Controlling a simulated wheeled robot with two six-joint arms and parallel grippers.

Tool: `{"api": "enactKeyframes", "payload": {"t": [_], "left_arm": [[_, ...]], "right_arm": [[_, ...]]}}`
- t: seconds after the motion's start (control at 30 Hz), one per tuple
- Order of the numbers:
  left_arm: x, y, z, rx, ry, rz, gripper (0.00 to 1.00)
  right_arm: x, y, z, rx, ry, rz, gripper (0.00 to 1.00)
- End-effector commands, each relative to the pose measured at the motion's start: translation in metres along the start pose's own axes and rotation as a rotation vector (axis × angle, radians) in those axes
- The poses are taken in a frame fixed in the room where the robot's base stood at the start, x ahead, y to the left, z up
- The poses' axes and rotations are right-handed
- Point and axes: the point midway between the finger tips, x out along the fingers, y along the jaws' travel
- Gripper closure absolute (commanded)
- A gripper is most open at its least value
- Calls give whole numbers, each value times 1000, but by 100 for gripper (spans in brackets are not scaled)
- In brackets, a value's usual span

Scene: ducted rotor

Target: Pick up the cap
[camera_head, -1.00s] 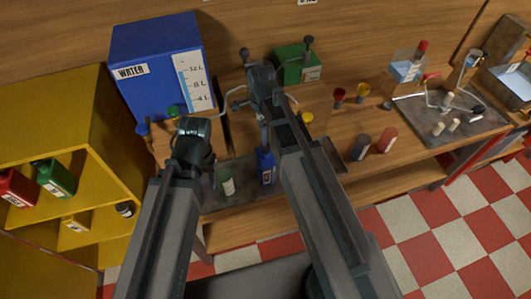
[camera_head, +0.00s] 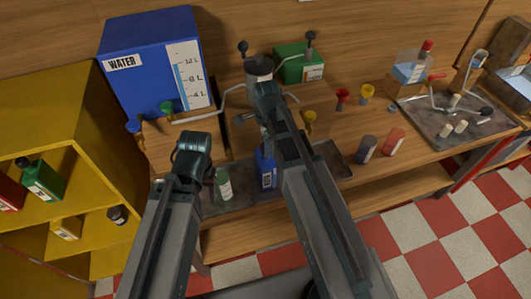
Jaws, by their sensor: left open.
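I cannot tell which thing is the cap. No held object shows.
A blue water tank (camera_head: 150,60) stands at the back left, beside a yellow shelf unit (camera_head: 50,120) with bottles. A green container (camera_head: 300,62) is behind.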

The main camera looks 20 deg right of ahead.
Motion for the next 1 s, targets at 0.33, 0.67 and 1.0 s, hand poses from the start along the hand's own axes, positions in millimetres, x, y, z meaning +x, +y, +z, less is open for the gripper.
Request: {"api": "enactKeyframes", "payload": {"t": [0.33,0.67,1.0], "left_arm": [[2,0,0,0,0,0,50],[2,0,0,0,0,0,50],[1,0,0,0,0,0,50]], "right_arm": [[2,0,0,0,0,0,30],[2,0,0,0,0,0,90],[2,0,0,0,0,0,100]]}}
